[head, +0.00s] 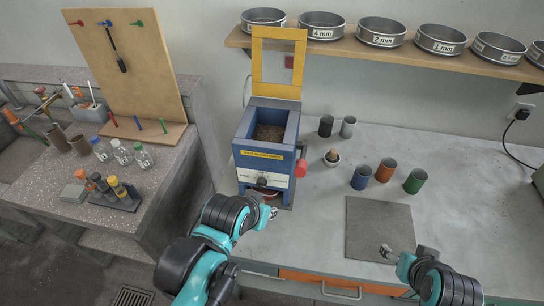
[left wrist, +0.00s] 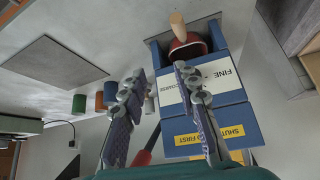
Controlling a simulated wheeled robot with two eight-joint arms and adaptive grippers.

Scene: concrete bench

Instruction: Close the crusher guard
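The crusher (head: 264,150) is a blue box with an open top hopper holding dark material. Its guard, a yellow frame (head: 257,62), stands upright at the back of the hopper, raised open. A red handle (head: 301,168) sticks out on the right side. The crusher's labelled front also shows upside down in the left wrist view (left wrist: 205,90). My left gripper (left wrist: 157,82) is open and empty, low in front of the crusher; it also shows in the head view (head: 266,211). My right gripper (head: 407,252) is open and empty over the bench front.
A shelf (head: 400,54) with several sieves runs above the bench. Cups (head: 384,169) and a small mortar (head: 332,157) stand right of the crusher. A grey mat (head: 379,229) lies near the front. A pegboard (head: 130,65) stands left.

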